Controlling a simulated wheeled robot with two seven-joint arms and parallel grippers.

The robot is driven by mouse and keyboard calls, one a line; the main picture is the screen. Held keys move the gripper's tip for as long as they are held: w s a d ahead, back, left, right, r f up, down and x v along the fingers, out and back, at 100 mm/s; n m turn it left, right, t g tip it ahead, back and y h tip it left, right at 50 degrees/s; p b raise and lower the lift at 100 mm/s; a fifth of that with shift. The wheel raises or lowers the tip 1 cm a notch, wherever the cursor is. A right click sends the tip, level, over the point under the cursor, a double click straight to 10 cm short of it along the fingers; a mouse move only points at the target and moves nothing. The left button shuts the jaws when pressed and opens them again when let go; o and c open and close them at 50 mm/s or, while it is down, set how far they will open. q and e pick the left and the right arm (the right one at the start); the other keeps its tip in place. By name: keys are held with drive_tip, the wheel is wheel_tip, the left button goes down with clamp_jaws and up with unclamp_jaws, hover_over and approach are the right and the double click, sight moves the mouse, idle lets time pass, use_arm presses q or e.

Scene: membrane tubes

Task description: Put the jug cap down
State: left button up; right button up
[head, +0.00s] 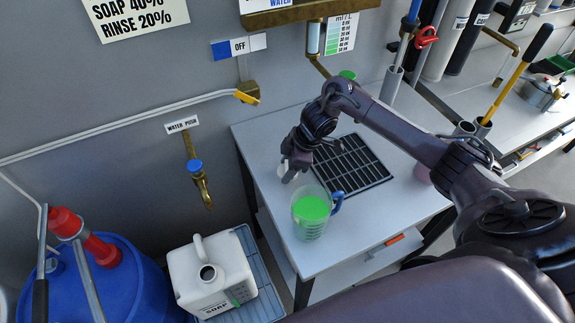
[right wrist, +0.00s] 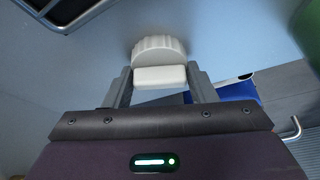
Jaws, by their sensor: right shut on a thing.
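My right gripper (head: 290,172) is over the left part of the grey table, behind the measuring jug. It is shut on the white jug cap (head: 283,168). In the right wrist view the ridged white cap (right wrist: 158,47) sits at the fingertips (right wrist: 160,82), with the pale table surface beyond it. I cannot tell whether the cap touches the table. The white soap jug (head: 190,270) stands upright on a blue tray, its round mouth open. My left gripper is not in view.
A clear measuring jug (head: 311,213) with green liquid and a blue handle stands near the table's (head: 300,250) front left. A black grate (head: 352,166) lies behind it. A brass tap (head: 200,183) juts from the wall. A blue drum (head: 110,285) stands at lower left.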

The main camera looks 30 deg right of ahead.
drive_tip(key=o, duration=0.9)
drive_tip(key=shift+f, duration=0.1)
drive_tip(key=shift+o, duration=0.2)
drive_tip(key=shift+r, duration=0.25)
drive_tip(key=b+v, duration=0.1)
drive_tip(key=v, duration=0.5)
drive_tip(key=shift+d, duration=0.15)
drive_tip(key=p+v, duration=0.1)
drive_tip(key=v, duration=0.4)
drive_tip(key=shift+s+d+r, duration=0.1)
drive_tip(key=shift+r, duration=0.25)
